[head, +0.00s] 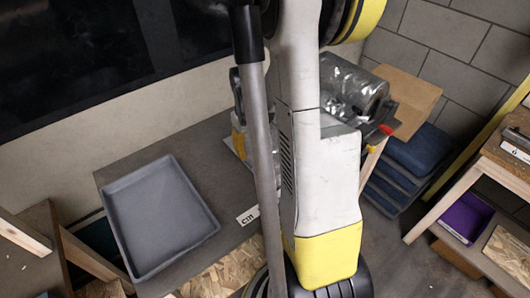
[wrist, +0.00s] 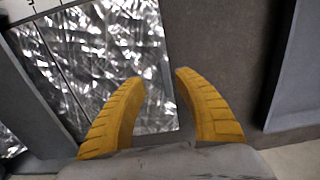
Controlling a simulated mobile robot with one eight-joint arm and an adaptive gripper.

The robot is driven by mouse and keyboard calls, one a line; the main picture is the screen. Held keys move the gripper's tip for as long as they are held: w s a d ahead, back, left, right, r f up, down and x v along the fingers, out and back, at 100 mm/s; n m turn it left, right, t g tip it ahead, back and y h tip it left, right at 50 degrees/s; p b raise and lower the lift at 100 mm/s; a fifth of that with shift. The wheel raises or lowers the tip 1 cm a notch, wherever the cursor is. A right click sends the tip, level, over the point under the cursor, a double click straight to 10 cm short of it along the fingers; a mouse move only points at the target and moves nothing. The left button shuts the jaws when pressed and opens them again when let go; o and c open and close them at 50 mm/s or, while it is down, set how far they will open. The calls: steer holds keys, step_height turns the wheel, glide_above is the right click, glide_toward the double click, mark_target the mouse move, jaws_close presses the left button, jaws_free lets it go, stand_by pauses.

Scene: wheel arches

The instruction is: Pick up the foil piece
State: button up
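A flat, crumpled, shiny silver foil piece (wrist: 105,50) fills the upper left of the wrist view. Its right edge runs down between my fingers. My gripper (wrist: 161,76) is open, with two yellow curved fingers apart and nothing visibly clasped between them. The left finger overlaps the foil in the picture; the right finger is over the dark grey surface beyond its edge. I cannot tell the height of the fingertips above the foil. In the head view my arm hides most of this area.
An empty grey tray (head: 158,262) lies on the grey worktop (head: 221,164), left of my arm in the head view; its wall shows at the wrist view's right (wrist: 300,75).

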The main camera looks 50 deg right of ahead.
mark_target(249, 161)
steer(key=f+b, duration=0.1)
steer(key=f, duration=0.2)
steer(key=f+b, duration=0.1)
steer(key=f, duration=0.1)
steer(key=shift+a+f+b, duration=0.1)
steer(key=shift+a+b, duration=0.25)
steer(key=shift+a, duration=0.05)
jaws_close()
